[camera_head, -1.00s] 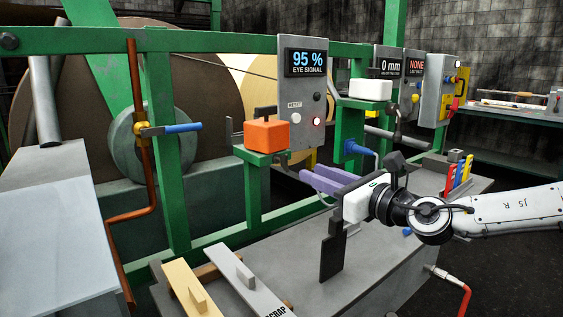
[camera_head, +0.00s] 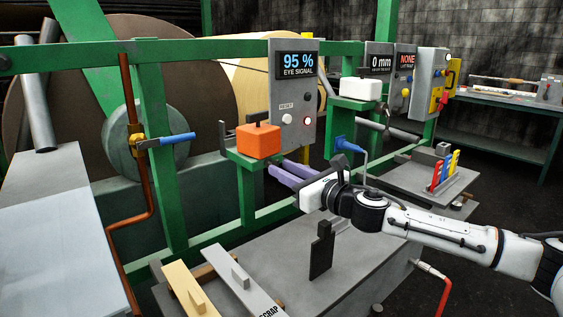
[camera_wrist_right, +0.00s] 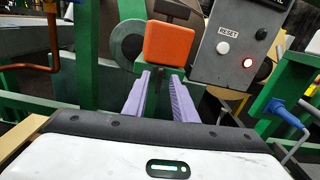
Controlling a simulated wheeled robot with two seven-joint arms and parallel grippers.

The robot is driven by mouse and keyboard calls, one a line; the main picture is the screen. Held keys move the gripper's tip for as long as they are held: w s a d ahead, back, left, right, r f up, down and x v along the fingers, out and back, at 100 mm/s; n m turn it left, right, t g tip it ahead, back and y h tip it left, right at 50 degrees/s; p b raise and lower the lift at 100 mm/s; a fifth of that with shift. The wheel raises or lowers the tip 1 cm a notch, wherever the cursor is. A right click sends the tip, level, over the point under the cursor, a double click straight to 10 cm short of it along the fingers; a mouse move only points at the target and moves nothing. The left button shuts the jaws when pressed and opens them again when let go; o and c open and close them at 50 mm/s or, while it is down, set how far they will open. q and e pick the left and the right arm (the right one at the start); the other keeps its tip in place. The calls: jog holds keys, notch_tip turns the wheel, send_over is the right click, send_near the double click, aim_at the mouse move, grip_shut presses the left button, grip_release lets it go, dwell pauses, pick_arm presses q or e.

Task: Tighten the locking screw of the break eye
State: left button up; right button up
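An orange box (camera_head: 258,141), which I take to be the break eye, sits on a green bracket (camera_head: 253,160) below the "95 % EYE SIGNAL" panel. A black T-shaped handle (camera_head: 257,118) stands at its top; it also shows in the right wrist view (camera_wrist_right: 172,10). I cannot tell whether this is the locking screw. My right gripper (camera_head: 277,167) has two purple fingers, parallel and apart, with nothing held. Its tips are close to the orange box, lower and to the right. In the right wrist view the box (camera_wrist_right: 168,43) is straight ahead past the fingertips. My left gripper is not in view.
A blue-handled valve (camera_head: 165,140) is left, a blue lever (camera_head: 342,143) right. A bench (camera_head: 340,282) with a black upright plate (camera_head: 321,252) is below my right arm.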

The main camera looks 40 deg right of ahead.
jog(key=shift+w+a, duration=0.1)
jog(key=shift+w, duration=0.6)
jog(key=shift+c, duration=0.3)
grip_shut()
